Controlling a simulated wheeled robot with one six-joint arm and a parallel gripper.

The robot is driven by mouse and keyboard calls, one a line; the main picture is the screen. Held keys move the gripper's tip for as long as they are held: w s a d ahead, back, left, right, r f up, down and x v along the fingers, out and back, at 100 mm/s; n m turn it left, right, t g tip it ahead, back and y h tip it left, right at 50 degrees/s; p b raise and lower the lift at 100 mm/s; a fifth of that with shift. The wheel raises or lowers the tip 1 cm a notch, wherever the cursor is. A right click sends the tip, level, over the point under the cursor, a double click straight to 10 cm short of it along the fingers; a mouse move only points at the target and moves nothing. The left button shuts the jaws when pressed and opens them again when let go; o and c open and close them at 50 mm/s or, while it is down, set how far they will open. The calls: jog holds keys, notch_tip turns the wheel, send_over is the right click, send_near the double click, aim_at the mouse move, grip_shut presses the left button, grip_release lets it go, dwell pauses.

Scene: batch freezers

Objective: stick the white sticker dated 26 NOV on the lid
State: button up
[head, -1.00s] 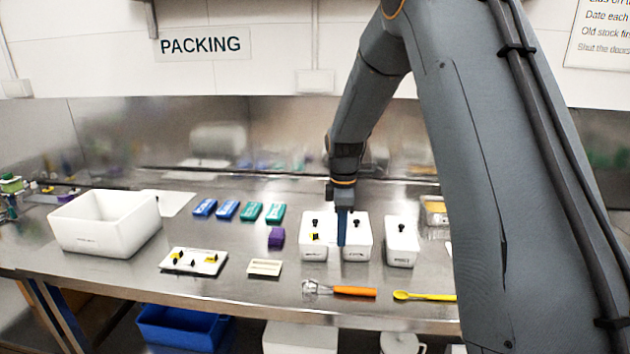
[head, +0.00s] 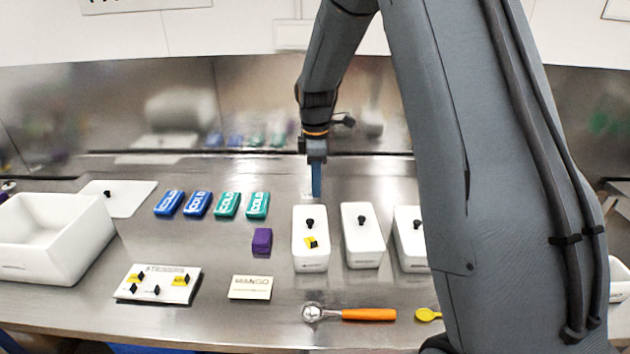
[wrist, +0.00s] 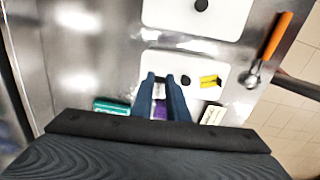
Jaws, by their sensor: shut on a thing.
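My gripper (head: 316,188) is shut, just behind and above the far end of the leftmost lidded white tub. In the wrist view, a small pale thing shows between my fingers (wrist: 161,84), consistent with a white sticker; its date cannot be read. The leftmost tub's lid (head: 300,258) has a black knob and a yellow sticker (head: 311,242); it also shows in the wrist view (wrist: 215,66). Two similar lidded tubs (head: 362,245) stand to its right. The stickers plate (head: 185,293), front left, bears yellow and white pieces with dark tabs.
A purple block (head: 262,240) and a MANGO card (head: 250,288) lie left of the tubs. Blue and green packs (head: 227,204) lie behind. An open white bin (head: 92,235) and a loose lid (head: 128,200) are at left. An orange-handled scoop (head: 368,314) lies in front.

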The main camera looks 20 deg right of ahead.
aim_at(316, 214)
jog(key=shift+f+b, duration=1.6)
jog(key=shift+f, duration=1.4)
jog(key=shift+f, duration=0.3)
jog(key=o, duration=1.5)
jog(key=shift+c, duration=0.2)
jog(key=shift+r+p, duration=2.25)
jog(key=shift+r, duration=1.3)
